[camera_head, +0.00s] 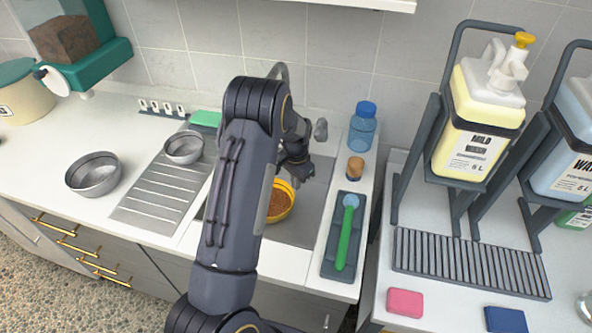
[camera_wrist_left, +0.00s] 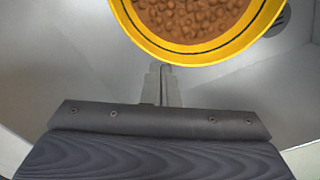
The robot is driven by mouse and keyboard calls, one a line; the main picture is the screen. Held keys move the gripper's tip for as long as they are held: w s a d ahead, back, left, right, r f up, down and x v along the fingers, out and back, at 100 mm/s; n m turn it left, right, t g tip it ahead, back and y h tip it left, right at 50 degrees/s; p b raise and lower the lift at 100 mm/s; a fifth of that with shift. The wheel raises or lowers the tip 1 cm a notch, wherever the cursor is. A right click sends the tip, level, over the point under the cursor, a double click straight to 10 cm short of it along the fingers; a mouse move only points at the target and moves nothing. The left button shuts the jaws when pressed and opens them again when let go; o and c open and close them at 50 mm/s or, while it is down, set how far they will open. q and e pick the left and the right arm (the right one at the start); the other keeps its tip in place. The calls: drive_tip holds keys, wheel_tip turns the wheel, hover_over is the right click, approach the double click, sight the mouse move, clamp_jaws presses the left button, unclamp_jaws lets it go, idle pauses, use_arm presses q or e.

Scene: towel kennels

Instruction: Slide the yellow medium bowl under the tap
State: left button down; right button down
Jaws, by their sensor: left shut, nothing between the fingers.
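The yellow medium bowl (camera_head: 281,207) holds brown kibble and sits in the sink (camera_head: 312,206), partly hidden by my left arm. My left gripper (camera_head: 299,178) is just above and behind the bowl in the head view. In the left wrist view the closed, empty fingers (camera_wrist_left: 162,78) point at the near rim of the yellow bowl (camera_wrist_left: 200,54); I cannot tell whether they touch it. The tap (camera_head: 280,72) rises behind my arm at the back of the sink, and its spout is mostly hidden. My right gripper is not in view.
Metal bowls (camera_head: 93,175) and (camera_head: 184,148) stand to the left, the smaller on the ribbed drainboard (camera_head: 160,190). Right of the sink are a blue bottle (camera_head: 362,128) and a green-handled brush (camera_head: 345,235) on a dark tray. A drain (camera_wrist_left: 281,20) shows beside the bowl.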

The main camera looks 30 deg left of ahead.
use_arm(q)
drive_tip(key=shift+f, duration=0.95)
